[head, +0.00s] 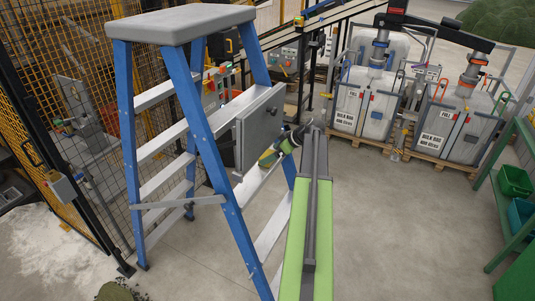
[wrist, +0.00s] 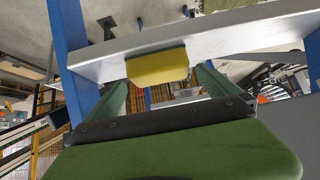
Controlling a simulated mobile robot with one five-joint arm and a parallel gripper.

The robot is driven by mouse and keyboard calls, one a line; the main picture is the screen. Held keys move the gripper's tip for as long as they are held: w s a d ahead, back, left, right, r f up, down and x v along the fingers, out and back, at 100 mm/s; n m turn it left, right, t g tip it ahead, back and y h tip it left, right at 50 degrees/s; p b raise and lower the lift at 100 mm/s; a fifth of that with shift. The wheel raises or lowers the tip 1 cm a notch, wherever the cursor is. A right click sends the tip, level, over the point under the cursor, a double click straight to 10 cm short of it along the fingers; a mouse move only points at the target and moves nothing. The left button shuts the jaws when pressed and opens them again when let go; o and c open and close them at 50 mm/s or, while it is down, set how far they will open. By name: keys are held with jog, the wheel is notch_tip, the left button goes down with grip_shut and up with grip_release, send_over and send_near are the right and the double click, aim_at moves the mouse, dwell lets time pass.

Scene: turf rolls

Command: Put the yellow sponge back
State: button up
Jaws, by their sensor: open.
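The sponge (wrist: 157,67), yellow with a thin green layer, shows in the wrist view. Its green side is against a silver ladder step (wrist: 230,38); the floor appears at the top of this view, so the picture seems turned over and the sponge seems to rest on the step. My gripper (wrist: 163,82) is open, its green fingers to either side of the sponge's near end. I see no clear grip on it. In the head view my gripper (head: 278,152) is at the blue stepladder (head: 190,110), by the grey panel; the sponge is hard to make out there.
A grey panel (head: 258,130) hangs on the ladder close to my gripper. A mesh fence (head: 80,110) stands at the left. White bulk containers (head: 365,100) on pallets stand behind right. A green rack (head: 510,190) is at the right. Floor between is clear.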

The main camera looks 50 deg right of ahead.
jog(key=p+v, duration=0.5)
jog(key=v, duration=0.4)
jog(key=shift+s+r, duration=0.2)
jog(key=shift+d, duration=0.1)
jog(key=shift+w+f, duration=0.1)
